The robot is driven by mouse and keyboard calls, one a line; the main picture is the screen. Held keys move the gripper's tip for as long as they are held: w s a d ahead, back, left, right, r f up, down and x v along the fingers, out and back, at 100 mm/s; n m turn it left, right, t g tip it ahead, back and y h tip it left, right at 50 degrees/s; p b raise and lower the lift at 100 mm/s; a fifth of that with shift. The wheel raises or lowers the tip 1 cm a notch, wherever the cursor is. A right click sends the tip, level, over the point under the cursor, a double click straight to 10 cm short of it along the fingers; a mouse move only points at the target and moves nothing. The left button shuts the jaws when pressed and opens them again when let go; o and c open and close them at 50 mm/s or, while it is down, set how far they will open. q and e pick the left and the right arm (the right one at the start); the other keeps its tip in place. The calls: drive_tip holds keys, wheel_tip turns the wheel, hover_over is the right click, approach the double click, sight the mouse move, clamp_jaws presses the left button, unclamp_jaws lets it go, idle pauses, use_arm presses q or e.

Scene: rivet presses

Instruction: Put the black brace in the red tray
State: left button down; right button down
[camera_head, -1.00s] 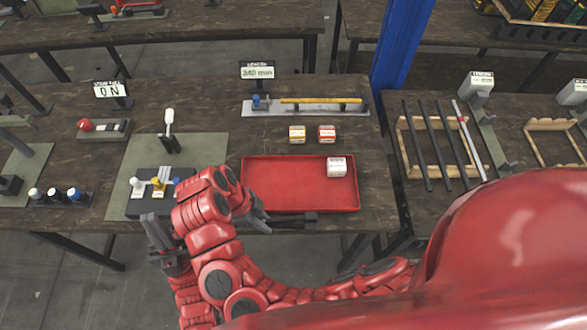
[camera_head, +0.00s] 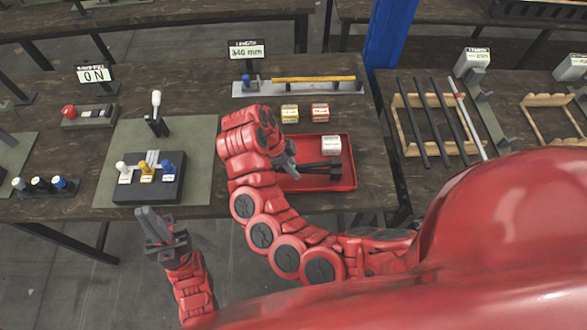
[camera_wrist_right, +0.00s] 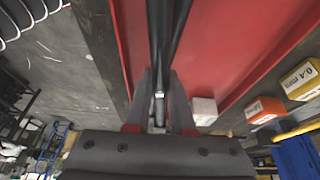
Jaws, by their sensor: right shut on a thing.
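The black brace (camera_head: 322,169) is a dark two-barred piece held out to the right of my right gripper (camera_head: 292,168). That gripper is shut on it, and its jaws (camera_wrist_right: 159,98) grip the near end of the brace (camera_wrist_right: 160,35) in the right wrist view. The brace is over the red tray (camera_head: 345,184); I cannot tell whether it touches the floor of the tray. My right arm hides the tray's left part. The tray also shows in the right wrist view (camera_wrist_right: 225,45). My left gripper (camera_head: 155,222) is apart, in front of the table edge, apparently empty; its opening is unclear.
A white block (camera_head: 331,145) sits inside the tray near its back right. A yellow block (camera_head: 289,113) and a red-orange block (camera_head: 320,112) stand behind the tray. A length gauge (camera_head: 300,86) lies further back. A three-knob box (camera_head: 148,178) is to the left.

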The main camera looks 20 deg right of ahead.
drive_tip(key=shift+f, duration=0.3)
drive_tip(key=shift+f, duration=0.1)
drive_tip(key=c, duration=0.8)
unclamp_jaws()
drive_tip(key=shift+o, duration=0.2)
